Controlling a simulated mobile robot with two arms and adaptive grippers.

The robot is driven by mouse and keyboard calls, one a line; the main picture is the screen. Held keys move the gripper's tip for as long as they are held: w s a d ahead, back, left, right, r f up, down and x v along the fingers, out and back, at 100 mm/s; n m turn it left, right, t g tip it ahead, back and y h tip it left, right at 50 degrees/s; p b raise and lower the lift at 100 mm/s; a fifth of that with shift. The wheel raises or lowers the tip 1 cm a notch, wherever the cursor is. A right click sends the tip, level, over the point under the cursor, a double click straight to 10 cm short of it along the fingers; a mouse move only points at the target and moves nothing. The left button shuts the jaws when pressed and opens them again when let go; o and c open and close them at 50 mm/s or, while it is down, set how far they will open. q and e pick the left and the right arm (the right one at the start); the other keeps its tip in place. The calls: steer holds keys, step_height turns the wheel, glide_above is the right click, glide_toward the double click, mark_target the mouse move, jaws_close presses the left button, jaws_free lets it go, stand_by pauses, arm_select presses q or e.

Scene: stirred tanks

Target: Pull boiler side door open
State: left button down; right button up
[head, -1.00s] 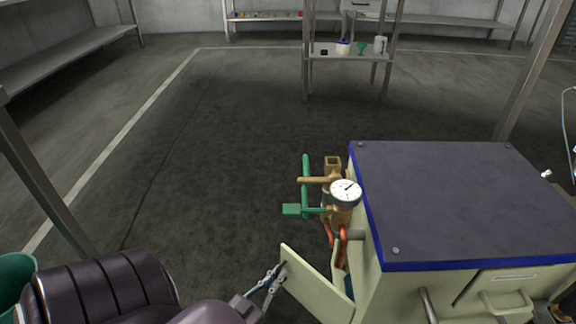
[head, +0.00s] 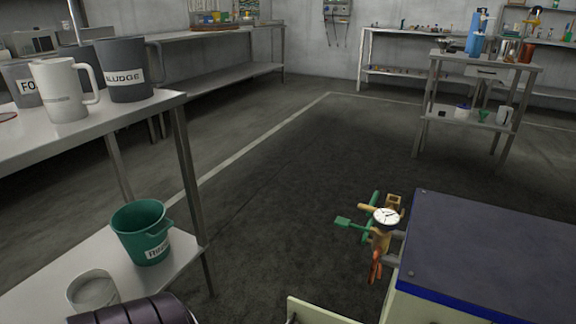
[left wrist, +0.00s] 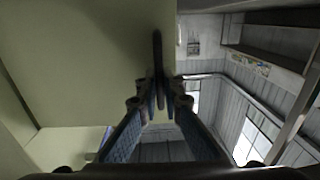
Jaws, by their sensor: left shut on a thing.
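The boiler (head: 480,250) is a cream box with a dark top and blue edging at the lower right of the head view. Its side door (head: 318,312), a cream panel, stands swung out from the box; only its top part shows at the bottom edge. In the left wrist view the door (left wrist: 90,60) fills the upper left. My left gripper (left wrist: 159,98) is shut on the dark door handle (left wrist: 158,55), a thin bar at the panel's edge. In the head view this gripper is mostly cut off below the frame. My right gripper is not in view.
The floor between is clear.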

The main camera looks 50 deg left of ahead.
arm_select(q)
steer(key=shift+v, duration=1)
steer(key=shift+w+d, duration=0.1)
steer(key=shift+d, duration=0.05)
steer(key=c, duration=2.1)
jaws_free()
